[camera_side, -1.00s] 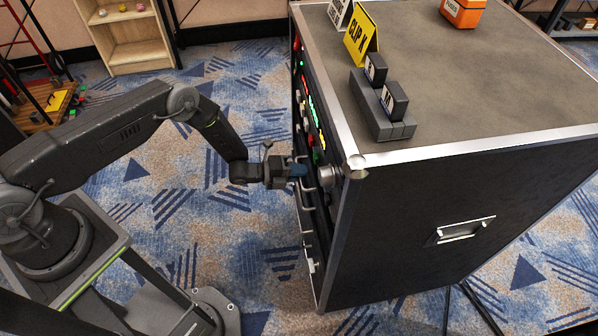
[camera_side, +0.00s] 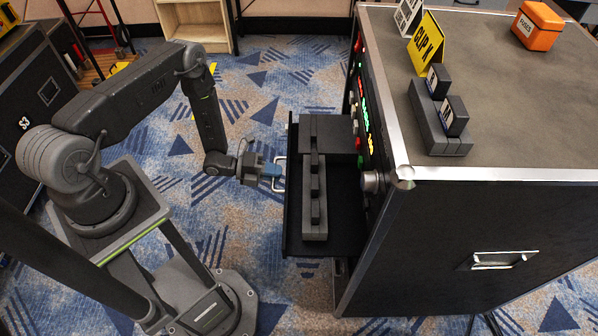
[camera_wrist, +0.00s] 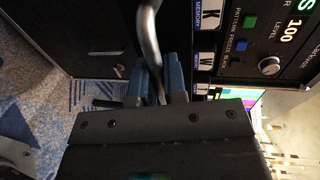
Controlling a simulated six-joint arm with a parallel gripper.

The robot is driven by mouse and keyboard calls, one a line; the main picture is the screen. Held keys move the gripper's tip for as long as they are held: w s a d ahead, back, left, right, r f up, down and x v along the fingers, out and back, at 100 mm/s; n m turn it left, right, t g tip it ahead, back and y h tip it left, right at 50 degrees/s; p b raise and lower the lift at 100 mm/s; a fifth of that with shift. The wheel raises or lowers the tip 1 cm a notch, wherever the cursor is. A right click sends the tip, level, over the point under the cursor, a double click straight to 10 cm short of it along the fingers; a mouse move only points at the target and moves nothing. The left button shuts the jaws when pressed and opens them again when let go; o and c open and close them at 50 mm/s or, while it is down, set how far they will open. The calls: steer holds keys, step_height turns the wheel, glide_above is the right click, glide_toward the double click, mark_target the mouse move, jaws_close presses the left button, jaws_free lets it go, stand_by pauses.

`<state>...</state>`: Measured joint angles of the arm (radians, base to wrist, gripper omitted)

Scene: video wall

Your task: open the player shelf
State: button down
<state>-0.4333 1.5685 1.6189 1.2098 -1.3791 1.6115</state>
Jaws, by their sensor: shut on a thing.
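The player shelf (camera_side: 346,215) is a black sliding shelf, pulled out to the left from the front of the black flight case (camera_side: 440,250). A long dark grey block (camera_side: 314,215) with several raised parts lies on it. My gripper (camera_side: 273,172) is at the shelf's outer left edge, its blue fingers shut on the pale metal handle (camera_side: 280,170). In the wrist view the blue fingers (camera_wrist: 160,82) close around the handle bar (camera_wrist: 148,35), which runs upward between them. Part of the handle is hidden by the fingers.
Lit buttons and a knob (camera_side: 371,181) line the case front.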

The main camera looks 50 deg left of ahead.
steer(key=f+v, duration=0.1)
steer(key=v, duration=0.5)
steer(key=shift+a+f, duration=0.1)
steer(key=shift+a, duration=0.05)
steer(key=c, duration=1.2)
jaws_free()
steer(key=v, duration=1.3)
steer(key=shift+s+a, duration=0.25)
steer(key=shift+s, duration=0.1)
